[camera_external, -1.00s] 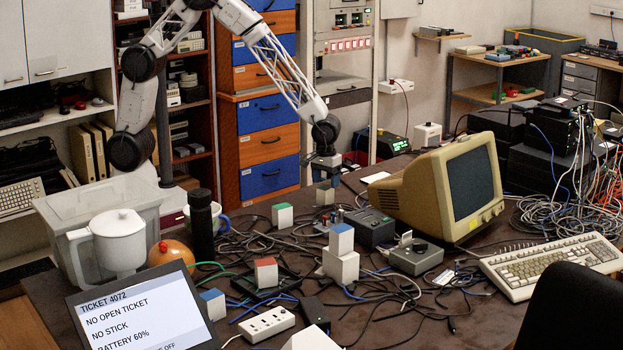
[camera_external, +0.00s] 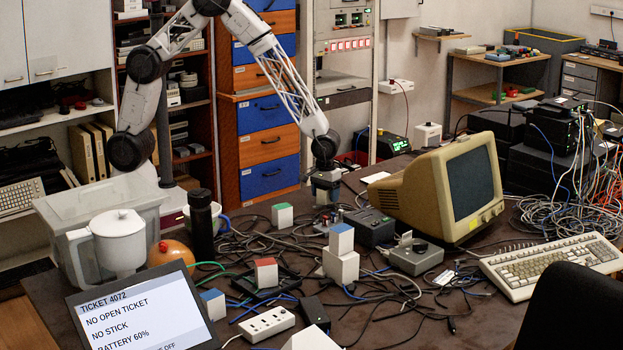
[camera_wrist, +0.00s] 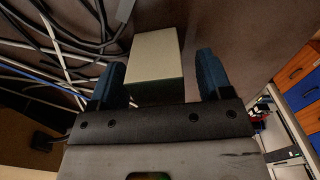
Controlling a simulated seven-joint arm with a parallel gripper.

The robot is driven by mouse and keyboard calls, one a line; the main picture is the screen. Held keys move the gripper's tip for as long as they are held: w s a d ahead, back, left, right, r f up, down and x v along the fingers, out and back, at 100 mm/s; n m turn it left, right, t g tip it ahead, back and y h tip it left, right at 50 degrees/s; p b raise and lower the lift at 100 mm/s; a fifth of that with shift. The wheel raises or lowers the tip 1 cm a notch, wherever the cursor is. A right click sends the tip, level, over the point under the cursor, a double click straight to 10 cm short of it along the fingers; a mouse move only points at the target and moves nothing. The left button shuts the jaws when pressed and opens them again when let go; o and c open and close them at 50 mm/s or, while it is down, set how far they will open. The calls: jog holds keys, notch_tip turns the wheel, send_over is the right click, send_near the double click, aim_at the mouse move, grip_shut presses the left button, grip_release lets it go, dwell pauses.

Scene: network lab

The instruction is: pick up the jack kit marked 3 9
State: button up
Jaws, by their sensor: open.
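My gripper (camera_external: 326,186) is at the far side of the table, pointing down over a small pale block (camera_external: 326,199). In the wrist view my gripper (camera_wrist: 160,78) is open, with one blue finger on each side of the pale block (camera_wrist: 154,52). The block is between the fingers, with a gap on the right; contact on the left cannot be told. No marking 3 9 is readable on this block or on any other. Other small blocks stand nearer: green-topped (camera_external: 282,215), red-topped (camera_external: 266,272), blue-topped (camera_external: 212,304), and a blue one (camera_external: 341,238) on a white one (camera_external: 340,266).
Tangled cables (camera_external: 400,295) cover the middle of the table. A beige monitor (camera_external: 450,190) and a grey device (camera_external: 370,227) stand to the right of my gripper. A black bottle (camera_external: 200,228), a white jug (camera_external: 117,243) and a ticket screen (camera_external: 140,312) stand at the left.

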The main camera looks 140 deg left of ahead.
jog(key=c, duration=1.1)
jog(key=shift+o, duration=0.2)
jog(key=shift+r, duration=0.15)
jog(key=shift+r, duration=0.8)
notch_tip(320, 180, up, 2)
jog(key=s+d, duration=0.3)
jog(key=s, duration=0.1)
jog(key=s+d, duration=0.3)
jog(key=s, duration=0.1)
jog(key=s+d+r, duration=0.1)
jog(key=s+d, duration=0.3)
jog(key=shift+s+r, duration=0.1)
jog(key=shift+s, duration=0.1)
